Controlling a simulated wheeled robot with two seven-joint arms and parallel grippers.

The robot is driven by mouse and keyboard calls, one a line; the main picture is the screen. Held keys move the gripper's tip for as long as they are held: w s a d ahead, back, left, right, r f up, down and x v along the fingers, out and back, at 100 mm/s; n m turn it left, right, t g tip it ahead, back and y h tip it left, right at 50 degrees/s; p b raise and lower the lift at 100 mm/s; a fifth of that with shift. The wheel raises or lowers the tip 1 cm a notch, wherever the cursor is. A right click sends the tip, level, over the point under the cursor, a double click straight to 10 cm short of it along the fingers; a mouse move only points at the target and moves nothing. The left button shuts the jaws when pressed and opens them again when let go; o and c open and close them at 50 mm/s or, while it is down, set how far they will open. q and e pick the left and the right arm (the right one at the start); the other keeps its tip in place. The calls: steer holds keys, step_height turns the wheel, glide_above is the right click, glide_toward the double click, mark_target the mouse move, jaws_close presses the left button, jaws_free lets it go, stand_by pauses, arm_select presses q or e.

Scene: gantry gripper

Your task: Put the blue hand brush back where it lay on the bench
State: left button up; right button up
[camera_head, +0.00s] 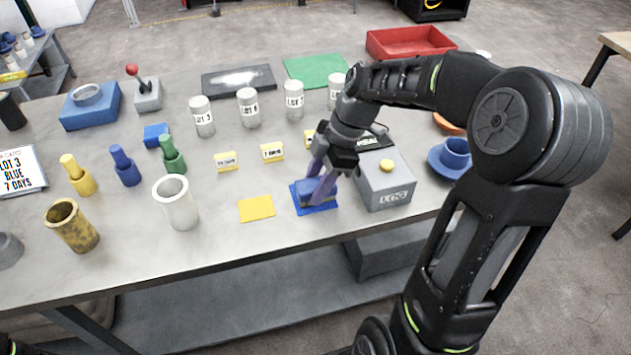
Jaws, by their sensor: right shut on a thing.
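My right gripper (320,186) reaches down near the front edge of the bench (225,240), left of the grey box. Its purple fingers are shut on a blue block-like thing, which I take for the blue hand brush (312,186). The brush is over a flat blue mat (301,205); I cannot tell whether it touches the mat or is slightly above it. The fingers hide part of the brush. My left gripper is not in view.
A grey box with a yellow knob (386,190) stands just right of the gripper. A yellow mat (257,208) and a white cup (177,203) lie to the left. Yellow cards (272,152) and labelled jars (248,108) stand behind. A blue cup (455,152) is farther right.

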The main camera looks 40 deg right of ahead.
steer(key=o, duration=1.3)
steer(key=shift+f, duration=0.1)
steer(key=v, duration=1.2)
steer(key=shift+b, duration=0.35)
steer(key=shift+a, duration=0.1)
